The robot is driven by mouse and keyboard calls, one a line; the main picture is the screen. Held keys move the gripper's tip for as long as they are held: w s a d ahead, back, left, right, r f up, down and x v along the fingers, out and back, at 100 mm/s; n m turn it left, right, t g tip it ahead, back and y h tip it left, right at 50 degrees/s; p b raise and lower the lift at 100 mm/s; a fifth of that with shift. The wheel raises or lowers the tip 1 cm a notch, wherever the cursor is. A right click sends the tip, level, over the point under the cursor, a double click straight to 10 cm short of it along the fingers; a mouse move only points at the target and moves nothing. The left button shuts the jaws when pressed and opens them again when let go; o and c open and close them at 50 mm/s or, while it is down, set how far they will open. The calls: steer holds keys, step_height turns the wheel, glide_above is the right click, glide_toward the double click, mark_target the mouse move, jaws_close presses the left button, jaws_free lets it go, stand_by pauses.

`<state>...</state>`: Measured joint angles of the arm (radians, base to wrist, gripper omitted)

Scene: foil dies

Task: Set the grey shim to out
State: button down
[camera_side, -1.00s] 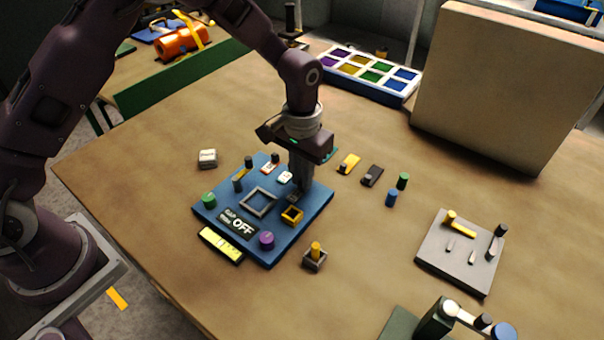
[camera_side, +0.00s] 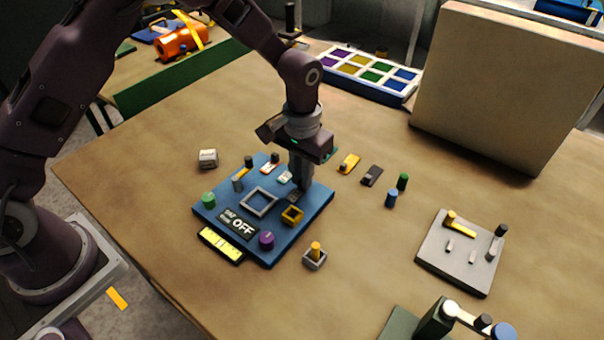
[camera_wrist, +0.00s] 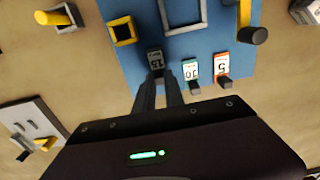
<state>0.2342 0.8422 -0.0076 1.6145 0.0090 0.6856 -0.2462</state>
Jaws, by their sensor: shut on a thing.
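The grey shim (camera_wrist: 155,58) is a small dark grey tag marked 15, lying on the blue board (camera_wrist: 130,75) in the wrist view. In the side view the shim (camera_side: 293,196) shows only as a small grey piece beside the fingertips. My gripper (camera_wrist: 158,76) is shut at the shim's near end, whose tab is hidden between the fingers. In the side view my gripper (camera_side: 302,188) points down at the right part of the board. A teal-edged shim (camera_wrist: 191,70) and an orange-edged shim marked 5 (camera_wrist: 222,66) lie in a row beside it.
The board carries a grey square frame (camera_side: 258,191), a yellow square frame (camera_side: 292,215), a purple knob (camera_side: 267,240), a green knob (camera_side: 208,199) and a black OFF label (camera_side: 240,226).

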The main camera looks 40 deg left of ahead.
steer(key=shift+w+r, duration=0.1)
steer(key=shift+w, duration=1.65)
steer(key=c, duration=1.4)
jaws_free()
step_height(320, 180, up, 7)
